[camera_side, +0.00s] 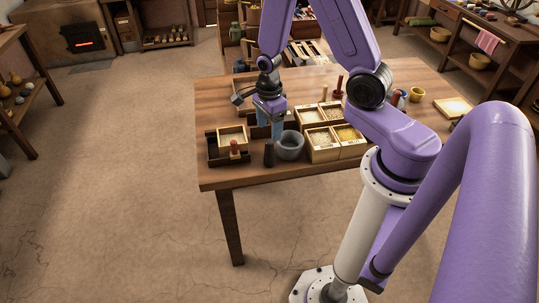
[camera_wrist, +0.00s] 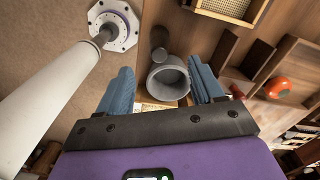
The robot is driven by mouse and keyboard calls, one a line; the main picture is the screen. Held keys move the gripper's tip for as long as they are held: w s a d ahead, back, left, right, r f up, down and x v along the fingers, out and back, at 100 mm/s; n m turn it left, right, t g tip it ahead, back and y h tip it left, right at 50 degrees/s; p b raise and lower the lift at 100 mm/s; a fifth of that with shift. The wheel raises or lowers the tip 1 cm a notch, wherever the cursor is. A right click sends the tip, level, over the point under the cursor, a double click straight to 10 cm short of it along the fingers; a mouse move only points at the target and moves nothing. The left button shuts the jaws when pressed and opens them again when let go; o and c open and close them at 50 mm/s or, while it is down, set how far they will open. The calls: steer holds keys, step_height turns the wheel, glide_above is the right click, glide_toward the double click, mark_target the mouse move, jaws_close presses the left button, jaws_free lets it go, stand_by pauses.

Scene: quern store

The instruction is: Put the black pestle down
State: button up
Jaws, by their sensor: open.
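The black pestle (camera_side: 268,154) stands upright on the table, just left of the grey mortar (camera_side: 290,146). In the wrist view the pestle (camera_wrist: 158,42) shows as a dark cylinder beyond the mortar (camera_wrist: 168,80), and whether they touch is unclear. My gripper (camera_side: 270,132) is above the table, close behind the pestle and mortar in the side view. Its two blue fingers (camera_wrist: 162,92) are spread apart, with the mortar showing between them in the wrist view. Nothing is held, and the pestle is outside the fingers.
A dark tray (camera_side: 213,158) with a pale box and a red-topped object (camera_side: 234,149) stands to the left. Grain boxes (camera_side: 322,155) stand right of the mortar. The table's front strip (camera_side: 290,174) is bare.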

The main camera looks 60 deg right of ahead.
mark_target(270, 152)
steer(key=shift+f, duration=5.35)
jaws_close()
steer(key=shift+r, duration=0.1)
